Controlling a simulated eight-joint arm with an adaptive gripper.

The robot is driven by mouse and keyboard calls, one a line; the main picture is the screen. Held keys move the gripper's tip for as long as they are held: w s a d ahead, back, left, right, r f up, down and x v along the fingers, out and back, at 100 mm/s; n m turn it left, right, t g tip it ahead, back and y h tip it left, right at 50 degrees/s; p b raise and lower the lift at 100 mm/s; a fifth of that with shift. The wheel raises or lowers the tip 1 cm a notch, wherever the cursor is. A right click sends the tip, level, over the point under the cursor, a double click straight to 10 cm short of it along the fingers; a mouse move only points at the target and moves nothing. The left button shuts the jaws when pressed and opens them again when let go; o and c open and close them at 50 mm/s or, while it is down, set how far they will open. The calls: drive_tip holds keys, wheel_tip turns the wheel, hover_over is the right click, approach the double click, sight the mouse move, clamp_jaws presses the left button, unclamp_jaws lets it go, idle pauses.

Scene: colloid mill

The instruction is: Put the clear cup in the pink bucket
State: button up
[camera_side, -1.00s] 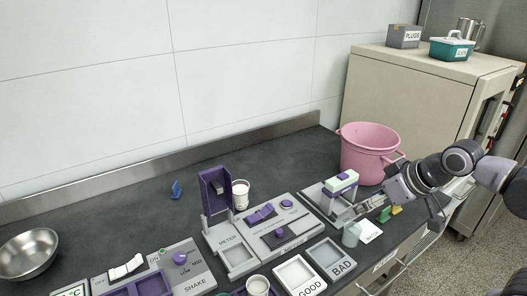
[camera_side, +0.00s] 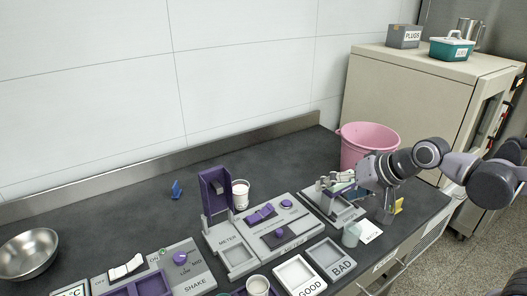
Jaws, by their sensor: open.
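A small clear, greyish cup (camera_side: 351,235) stands on the dark bench beside a white card, near the front edge. Two more cups show: one with white contents (camera_side: 240,194) behind the meter station, and one (camera_side: 258,285) at the bottom edge of the picture. The pink bucket (camera_side: 368,140) stands upright at the back right of the bench; its inside is mostly hidden. My gripper (camera_side: 334,181) is open, above the small grey station in front of the bucket, behind the greyish cup and apart from it. The gripper and wrist hide part of that station and the bucket's lower side.
A grey station with purple parts (camera_side: 277,236) fills the middle. GOOD (camera_side: 296,273) and BAD (camera_side: 331,259) trays lie in front. A yellow piece (camera_side: 398,206) is by the right edge. A metal bowl (camera_side: 28,253) is at far left. The back bench is mostly clear.

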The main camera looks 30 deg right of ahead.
sight(234, 186)
drive_tip(key=w+a+f+m+t+y, duration=0.1)
drive_tip(key=w+a+f+m, duration=0.1)
drive_tip(key=w+m, duration=0.4)
drive_tip(key=w+a+f+m+t+y, duration=0.1)
drive_tip(key=w+f+m, duration=0.3)
drive_tip(key=m, duration=0.5)
drive_tip(key=w+a+f+m+t+y, duration=0.1)
drive_tip(key=w+a+f+m+t, duration=0.1)
drive_tip(key=w+m, duration=0.6)
drive_tip(key=shift+w+a+f+y, duration=0.1)
drive_tip(key=shift+a+f+y, duration=0.15)
drive_tip(key=shift+a, duration=0.25)
drive_tip(key=shift+w+a+f+y, duration=0.15)
drive_tip(key=shift+a+f, duration=0.1)
drive_tip(key=shift+a, duration=0.25)
drive_tip(key=shift+w+a+f+m+t, duration=0.1)
drive_tip(key=shift+f+m+t, duration=0.35)
drive_tip(key=shift+m, duration=0.45)
drive_tip(key=shift+w+a+f, duration=0.1)
drive_tip(key=shift+w+f, duration=0.1)
drive_tip(key=shift+w, duration=0.05)
drive_tip(key=x, duration=0.4)
drive_tip(key=shift+w+a+f, duration=0.1)
drive_tip(key=shift+w, duration=0.05)
drive_tip(key=shift+x, duration=2.9)
drive_tip(key=shift+w, duration=0.1)
drive_tip(key=c, duration=1.5)
